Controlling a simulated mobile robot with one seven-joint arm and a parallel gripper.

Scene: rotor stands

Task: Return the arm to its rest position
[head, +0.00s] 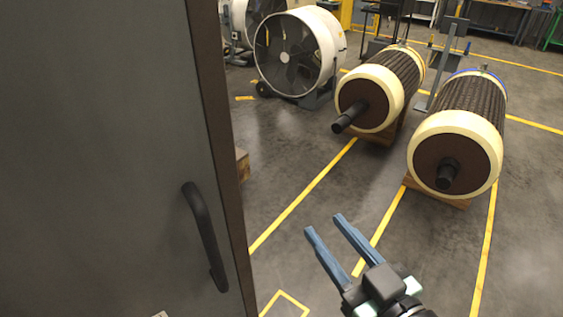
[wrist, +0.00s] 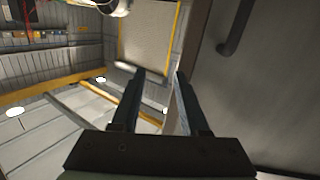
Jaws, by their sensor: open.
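My gripper (head: 326,236) shows at the lower middle of the head view, with its two blue fingers parted and nothing between them. It is to the right of the grey cabinet door and apart from its handle. In the wrist view the two dark fingers of my gripper (wrist: 155,75) are also spread apart and empty. The rest of my arm runs out of the head view at the bottom.
A grey cabinet door (head: 95,150) with a dark handle (head: 205,237) fills the left. Two large rotors (head: 380,90) (head: 456,140) rest on wooden supports at the right. A white drum fan (head: 297,52) stands behind. Open floor with yellow lines (head: 300,195) lies between.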

